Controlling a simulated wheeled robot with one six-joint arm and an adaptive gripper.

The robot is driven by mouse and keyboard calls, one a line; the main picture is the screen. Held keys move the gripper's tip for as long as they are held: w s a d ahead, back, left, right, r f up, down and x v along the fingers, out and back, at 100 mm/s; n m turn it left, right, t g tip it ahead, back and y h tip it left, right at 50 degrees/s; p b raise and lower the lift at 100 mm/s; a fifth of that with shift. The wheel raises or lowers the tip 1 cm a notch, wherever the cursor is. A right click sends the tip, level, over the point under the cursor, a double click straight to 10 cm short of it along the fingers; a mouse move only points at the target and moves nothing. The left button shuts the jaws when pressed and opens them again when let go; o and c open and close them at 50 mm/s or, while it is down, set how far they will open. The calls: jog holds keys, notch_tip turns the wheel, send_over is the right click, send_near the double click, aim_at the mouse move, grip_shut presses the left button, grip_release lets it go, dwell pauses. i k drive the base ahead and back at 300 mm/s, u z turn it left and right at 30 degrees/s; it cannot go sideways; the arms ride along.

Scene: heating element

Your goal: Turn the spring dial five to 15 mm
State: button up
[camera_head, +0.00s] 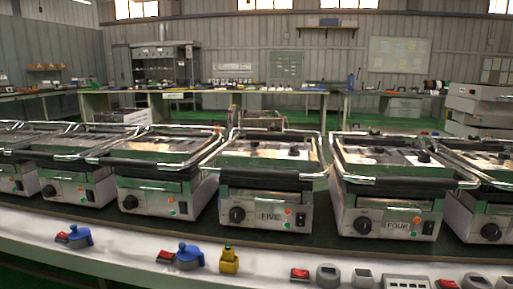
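The machine labelled FIVE (265,185) stands near the middle of the bench. Its dial (237,215) is a round black knob on the left of the steel front panel, beside the FIVE label (270,216). The dial's marks and setting are too small to read. A black handle bar crosses the machine's front above the panel. My gripper is not in view.
The machine labelled FOUR (385,195) stands to the right, with a similar dial (362,225). More similar machines line both sides.

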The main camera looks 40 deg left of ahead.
aim_at(293, 152)
jog(key=u, duration=0.95)
jog(key=i, duration=0.3)
